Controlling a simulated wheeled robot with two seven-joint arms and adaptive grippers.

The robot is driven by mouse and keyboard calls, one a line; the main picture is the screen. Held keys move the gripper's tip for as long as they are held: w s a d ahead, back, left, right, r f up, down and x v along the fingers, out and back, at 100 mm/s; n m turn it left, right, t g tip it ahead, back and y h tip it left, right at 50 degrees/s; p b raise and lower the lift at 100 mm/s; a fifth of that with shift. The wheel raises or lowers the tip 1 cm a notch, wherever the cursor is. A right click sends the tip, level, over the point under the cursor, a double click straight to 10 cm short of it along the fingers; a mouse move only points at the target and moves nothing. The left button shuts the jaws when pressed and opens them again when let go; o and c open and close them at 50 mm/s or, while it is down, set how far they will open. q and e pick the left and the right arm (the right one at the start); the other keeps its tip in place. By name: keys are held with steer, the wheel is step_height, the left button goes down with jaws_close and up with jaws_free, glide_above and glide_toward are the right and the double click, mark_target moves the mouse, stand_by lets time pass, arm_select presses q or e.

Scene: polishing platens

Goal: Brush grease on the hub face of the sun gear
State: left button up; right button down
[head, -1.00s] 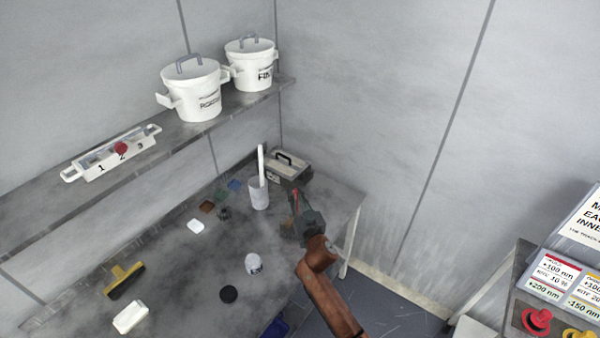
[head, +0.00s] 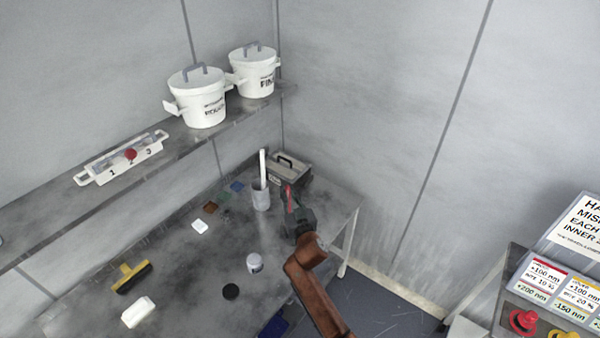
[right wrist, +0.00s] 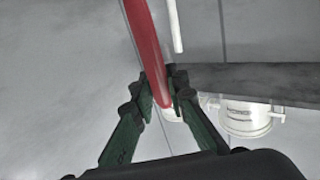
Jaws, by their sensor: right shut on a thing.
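My right gripper (head: 291,207) is shut on a slim red handle (head: 288,194), which looks like that of a brush. In the right wrist view the red handle (right wrist: 146,40) stands between the fingertips (right wrist: 160,88) and runs up out of the picture. The brush's tip is not clearly seen. A small open jar (head: 254,263), white with a grey top, stands on the bench, and a black round lid (head: 231,291) lies beside it. The gripper is above the bench, behind and right of the jar. I cannot make out the sun gear. My left gripper is not in view.
A grey cup (head: 261,198) with a tall white stick stands just left of my right gripper. A grey toolbox (head: 289,170) sits behind it. A yellow-handled squeegee (head: 132,277) and a white block (head: 138,312) lie front left. Lidded pots (head: 197,98) stand on the shelf.

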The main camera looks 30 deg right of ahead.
steer(key=shift+r+p, duration=0.55)
steer(key=shift+r, duration=0.4)
